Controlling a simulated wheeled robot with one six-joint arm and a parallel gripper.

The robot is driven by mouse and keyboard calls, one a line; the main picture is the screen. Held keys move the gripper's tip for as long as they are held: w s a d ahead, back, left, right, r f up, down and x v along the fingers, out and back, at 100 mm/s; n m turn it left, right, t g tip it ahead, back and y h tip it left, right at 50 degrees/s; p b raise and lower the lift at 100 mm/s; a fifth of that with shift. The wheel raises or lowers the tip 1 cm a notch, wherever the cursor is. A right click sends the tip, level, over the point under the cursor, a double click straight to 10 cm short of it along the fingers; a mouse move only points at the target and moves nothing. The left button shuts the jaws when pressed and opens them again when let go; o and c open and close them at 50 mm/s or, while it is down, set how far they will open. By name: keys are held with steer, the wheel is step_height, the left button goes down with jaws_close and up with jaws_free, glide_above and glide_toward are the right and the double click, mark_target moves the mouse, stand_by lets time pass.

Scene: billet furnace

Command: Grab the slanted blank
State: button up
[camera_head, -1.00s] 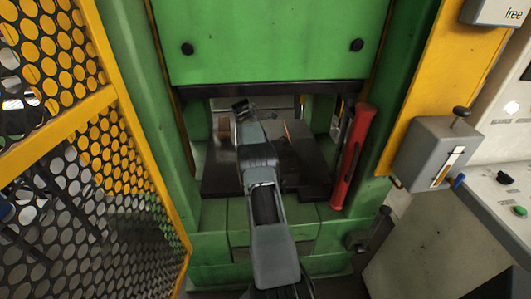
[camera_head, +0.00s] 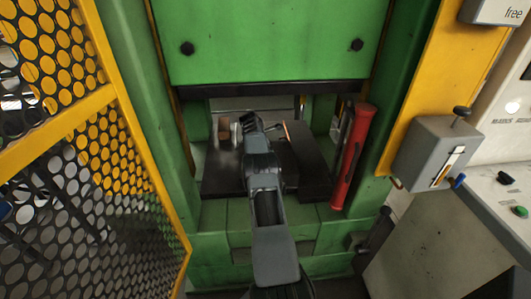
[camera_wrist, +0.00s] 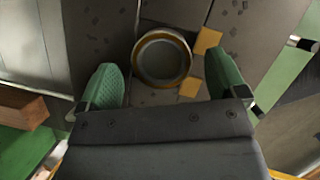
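In the wrist view a round, grey-faced piece with an orange-yellow rim (camera_wrist: 162,58) lies ahead, in the gap between my fingers. I cannot tell its tilt or whether it is the slanted blank. My gripper (camera_wrist: 165,80) is open, its two green pads wide apart, with no visible contact on the piece. In the head view a thin, leaning orange edge (camera_head: 287,132) shows just right of my gripper (camera_head: 252,121). My arm partly hides the dark press bed (camera_head: 222,180) there.
The green press ram (camera_head: 270,40) hangs above the opening. A red bar (camera_head: 353,158) stands at the right, and a yellow mesh guard (camera_head: 80,150) at the left. Yellow patches (camera_wrist: 207,41) lie beside the round piece.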

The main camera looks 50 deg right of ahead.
jaws_close()
stand_by(0.7)
